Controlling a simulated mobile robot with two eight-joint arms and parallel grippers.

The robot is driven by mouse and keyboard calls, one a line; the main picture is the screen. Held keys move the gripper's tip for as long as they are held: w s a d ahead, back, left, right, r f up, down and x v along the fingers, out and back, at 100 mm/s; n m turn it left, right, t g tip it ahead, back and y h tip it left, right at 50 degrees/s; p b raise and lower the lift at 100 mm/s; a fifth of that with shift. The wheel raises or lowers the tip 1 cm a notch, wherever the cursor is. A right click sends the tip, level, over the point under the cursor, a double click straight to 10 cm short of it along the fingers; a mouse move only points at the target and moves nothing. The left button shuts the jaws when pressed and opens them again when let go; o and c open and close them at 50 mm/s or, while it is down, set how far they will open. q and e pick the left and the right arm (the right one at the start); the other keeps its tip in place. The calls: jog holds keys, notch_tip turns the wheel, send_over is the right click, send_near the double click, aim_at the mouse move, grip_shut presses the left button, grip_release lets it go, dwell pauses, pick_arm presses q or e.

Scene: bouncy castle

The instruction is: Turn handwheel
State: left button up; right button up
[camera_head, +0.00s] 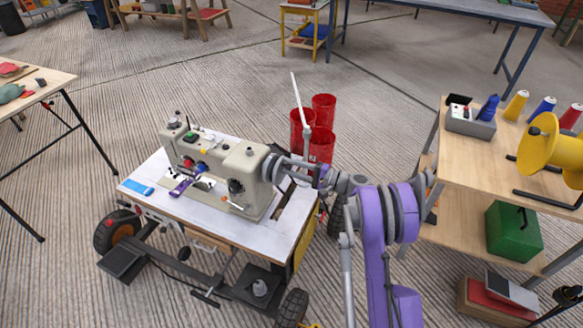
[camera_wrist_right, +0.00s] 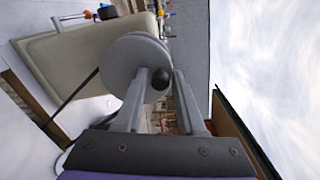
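A beige sewing machine (camera_head: 222,178) stands on a white-topped wheeled cart (camera_head: 190,207). Its pale round handwheel (camera_head: 271,168) is on the right end. In the right wrist view the handwheel (camera_wrist_right: 133,55) is a grey-white disc with a dark ball knob (camera_wrist_right: 158,79) near its rim. My right gripper (camera_wrist_right: 168,76) reaches in from the right. Its two grey fingers stand on either side of the knob, which fills the gap between their tips. In the head view the wrist partly covers the wheel. My left gripper is out of view.
Red bins (camera_head: 322,112) stand on the floor behind the cart. A wooden workbench (camera_head: 470,160) with thread cones and a yellow reel (camera_head: 552,150) is at the right. Another table (camera_head: 35,85) is at the left.

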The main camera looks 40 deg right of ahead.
jog(key=shift+o, duration=1)
jog(key=p+v, duration=0.1)
jog(key=v, duration=0.9)
jog(key=shift+s+d, duration=0.15)
jog(key=shift+s, duration=0.2)
